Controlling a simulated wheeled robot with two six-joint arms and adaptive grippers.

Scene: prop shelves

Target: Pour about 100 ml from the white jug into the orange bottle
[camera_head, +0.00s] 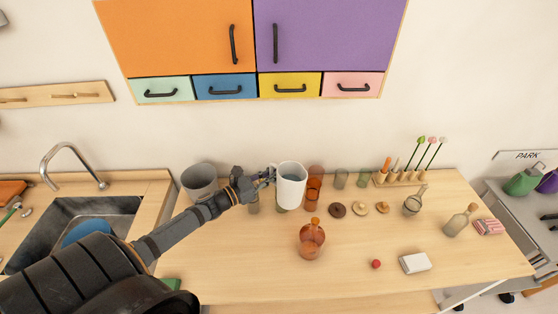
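The white jug (290,192) is near the back middle of the counter, roughly upright, with bluish liquid showing inside. My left gripper (268,177) is at the jug's handle on its left side and appears shut on it. Whether the jug's base is clear of the counter is hard to tell; part of a glass shows just below it. The orange bottle (312,243) stands upright in front of the jug and slightly to its right, apart from it. It is translucent, with a round body and a narrow top. My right gripper is not in view.
Orange glasses (314,190) stand just right of the jug, with greenish glasses (340,178) beyond. A grey pot (199,180) stands left. Round lids, a small red ball (376,264), a white box (415,263) and a clear bottle (460,221) are right. The counter front is mostly clear.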

